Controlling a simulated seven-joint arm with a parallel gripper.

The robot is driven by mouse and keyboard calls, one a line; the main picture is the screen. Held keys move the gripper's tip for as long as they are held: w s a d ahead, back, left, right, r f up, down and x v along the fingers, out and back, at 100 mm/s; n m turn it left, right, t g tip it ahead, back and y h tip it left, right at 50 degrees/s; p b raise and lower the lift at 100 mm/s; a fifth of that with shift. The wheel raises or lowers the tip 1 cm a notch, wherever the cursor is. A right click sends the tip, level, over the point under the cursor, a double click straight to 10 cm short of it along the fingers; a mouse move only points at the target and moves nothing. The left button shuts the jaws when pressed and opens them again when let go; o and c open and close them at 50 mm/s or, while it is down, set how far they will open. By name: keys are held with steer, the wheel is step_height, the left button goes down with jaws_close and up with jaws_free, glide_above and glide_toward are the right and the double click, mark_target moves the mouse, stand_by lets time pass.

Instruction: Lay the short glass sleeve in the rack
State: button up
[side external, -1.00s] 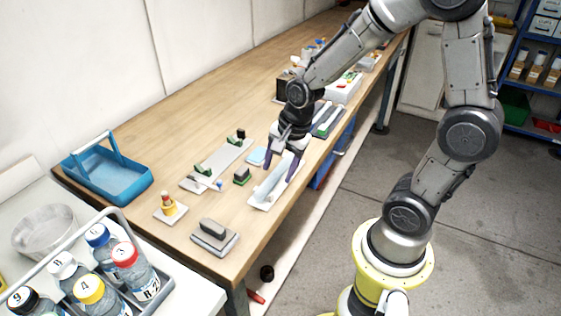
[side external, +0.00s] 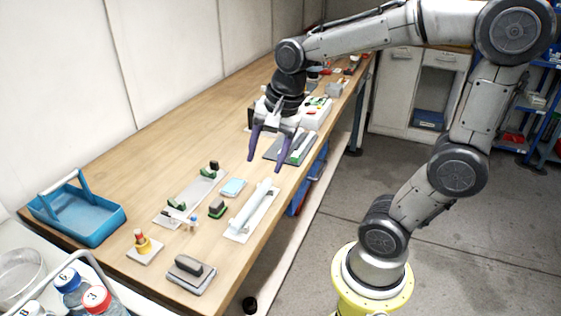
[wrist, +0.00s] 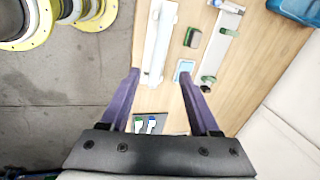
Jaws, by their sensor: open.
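A pale glass-like tube (side external: 256,205) lies lengthwise on a white tray-like rack (side external: 238,235) near the table's front edge. In the wrist view the tube (wrist: 160,45) runs away from my fingers along the rack (wrist: 148,78). I cannot tell from its look whether it is the short sleeve. My gripper (side external: 266,164) is open with nothing between its purple fingers. It hangs above the table, beyond the far end of the rack and apart from the tube. Its fingers (wrist: 160,75) also show spread in the wrist view.
A grey board with green cradles (side external: 184,203), a green-and-dark block (side external: 217,209) and a light blue pad (side external: 233,188) lie left of the rack. A dark grey tray (side external: 276,151) and white box (side external: 314,115) stand beyond. A blue carrier (side external: 100,222) stands at left.

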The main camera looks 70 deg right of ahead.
steer(key=s+a+n+t, duration=0.2)
steer(key=s+n, duration=0.7)
steer(key=n, duration=0.7)
steer(key=shift+s+a+r+n, duration=0.35)
steer(key=shift+a+r+n, duration=0.05)
steer(key=shift+a, duration=0.4)
